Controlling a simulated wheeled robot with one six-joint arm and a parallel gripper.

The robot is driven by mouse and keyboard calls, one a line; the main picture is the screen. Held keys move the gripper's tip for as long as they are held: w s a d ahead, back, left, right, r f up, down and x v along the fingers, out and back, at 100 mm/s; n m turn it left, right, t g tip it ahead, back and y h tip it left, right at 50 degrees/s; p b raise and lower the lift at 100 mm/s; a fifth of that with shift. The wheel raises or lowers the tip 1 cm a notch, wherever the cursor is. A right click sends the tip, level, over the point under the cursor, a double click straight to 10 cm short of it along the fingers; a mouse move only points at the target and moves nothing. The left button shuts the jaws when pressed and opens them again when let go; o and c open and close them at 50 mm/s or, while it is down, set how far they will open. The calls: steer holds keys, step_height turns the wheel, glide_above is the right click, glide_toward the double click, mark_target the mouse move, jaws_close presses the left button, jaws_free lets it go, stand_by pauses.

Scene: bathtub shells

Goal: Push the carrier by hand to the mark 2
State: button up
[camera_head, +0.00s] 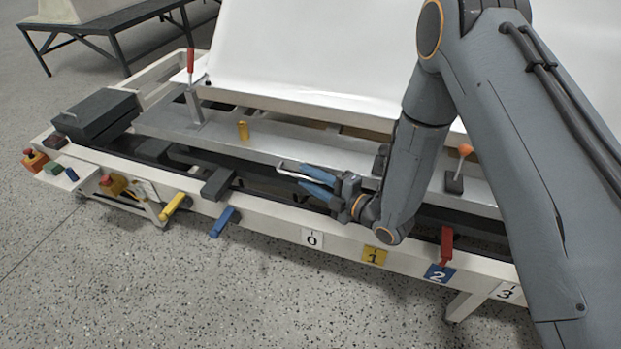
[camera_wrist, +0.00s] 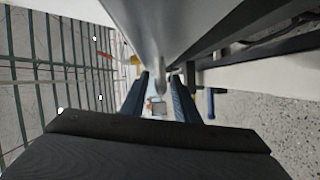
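The carrier is not clearly told apart; a long grey beam (camera_head: 270,153) runs behind the gripper, below a large white shell (camera_head: 300,55). Mark 2 (camera_head: 438,273) is a blue plate on the front rail, right of the gripper.
Mark 0 (camera_head: 312,238), mark 1 (camera_head: 375,255) and mark 3 (camera_head: 508,292) are on the same rail. A red lever (camera_head: 446,246) stands above mark 2. Yellow (camera_head: 173,206) and blue (camera_head: 223,221) levers stick out at left. Speckled floor in front is clear.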

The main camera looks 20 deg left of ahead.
steer(key=v, duration=0.7)
steer(key=shift+d, duration=0.35)
steer(key=shift+s, duration=0.15)
steer(key=a+n+y+b, duration=0.1)
steer(key=n+b, duration=0.1)
steer(key=b, duration=0.4)
steer(key=a+f+n+b, duration=0.1)
steer(key=n+b, duration=0.1)
steer(key=b, duration=0.5)
steer(key=shift+s+a+f+t+y, duration=0.1)
steer(key=shift+a+t+y, duration=0.2)
steer(key=shift+a+y, duration=0.1)
steer(key=shift+b+x, duration=0.55)
steer(key=shift+x, duration=3.3)
